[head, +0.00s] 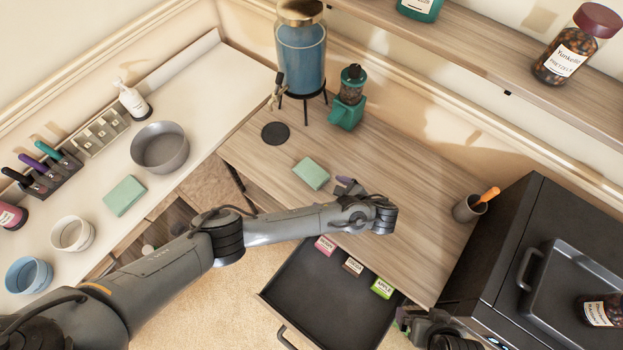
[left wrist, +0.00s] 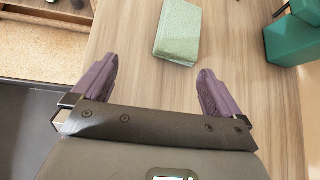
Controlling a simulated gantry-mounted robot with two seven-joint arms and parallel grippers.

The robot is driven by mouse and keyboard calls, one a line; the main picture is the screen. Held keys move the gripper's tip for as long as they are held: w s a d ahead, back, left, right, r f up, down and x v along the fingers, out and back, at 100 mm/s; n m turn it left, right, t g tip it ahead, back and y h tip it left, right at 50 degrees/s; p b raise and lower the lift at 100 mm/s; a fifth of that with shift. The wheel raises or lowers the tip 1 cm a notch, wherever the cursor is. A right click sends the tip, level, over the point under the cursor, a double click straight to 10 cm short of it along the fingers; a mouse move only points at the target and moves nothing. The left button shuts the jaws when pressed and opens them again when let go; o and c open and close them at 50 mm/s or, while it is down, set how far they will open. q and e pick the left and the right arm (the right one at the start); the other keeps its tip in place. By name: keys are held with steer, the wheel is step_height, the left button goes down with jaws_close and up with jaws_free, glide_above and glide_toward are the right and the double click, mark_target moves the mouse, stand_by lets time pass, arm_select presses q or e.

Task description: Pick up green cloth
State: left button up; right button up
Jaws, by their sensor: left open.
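A folded green cloth (head: 311,173) lies flat on the wooden desk. It also shows in the left wrist view (left wrist: 178,32), just beyond the fingertips and a little right of the middle between them. A second green cloth (head: 125,195) lies on the white counter at the left. My left gripper (head: 345,183) is right of the desk cloth, its purple fingers mostly hidden behind the wrist. In the left wrist view the left gripper (left wrist: 157,72) is wide open and empty. Part of what looks like my right gripper (head: 412,318) shows at the bottom edge; its jaws are unclear.
An open drawer (head: 330,300) with small labelled boxes is below the desk's front edge. A blue dispenser (head: 302,60), a teal grinder (head: 348,100) and a black coaster (head: 275,133) stand behind the cloth. A cup (head: 468,208) is at the right. The desk around the cloth is clear.

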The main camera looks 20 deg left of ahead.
mark_target(305, 165)
arm_select(q)
steer(key=y, duration=0.1)
steer(key=w+m+y+b, duration=0.1)
steer(key=w+a, duration=0.1)
steer(key=shift+w+r+t+y, duration=0.2)
steer(key=shift+r+t+y, duration=0.1)
steer(key=shift+r+y, duration=0.1)
steer(key=b+x, duration=0.3)
steer(key=x, duration=0.1)
steer(key=shift+w+a, duration=0.1)
steer(key=shift+a, duration=0.05)
steer(key=shift+w+a+f+b, duration=0.1)
steer(key=shift+w+a+b, duration=0.2)
steer(key=shift+a+b, duration=0.3)
steer(key=shift+w+a+f+b, duration=0.3)
steer(key=shift+a+f+b, duration=0.1)
steer(key=shift+b, duration=0.35)
steer(key=shift+w+a+f+b, duration=0.15)
steer(key=shift+w+a+b, duration=0.2)
steer(key=shift+a, duration=0.25)
steer(key=shift+w+a+f+b, duration=0.1)
steer(key=shift+w+a+b, duration=0.25)
steer(key=shift+a, duration=0.3)
steer(key=shift+w+a+f, duration=0.2)
steer(key=shift+a, duration=0.3)
steer(key=c, duration=1)
steer(key=shift+r, duration=0.15)
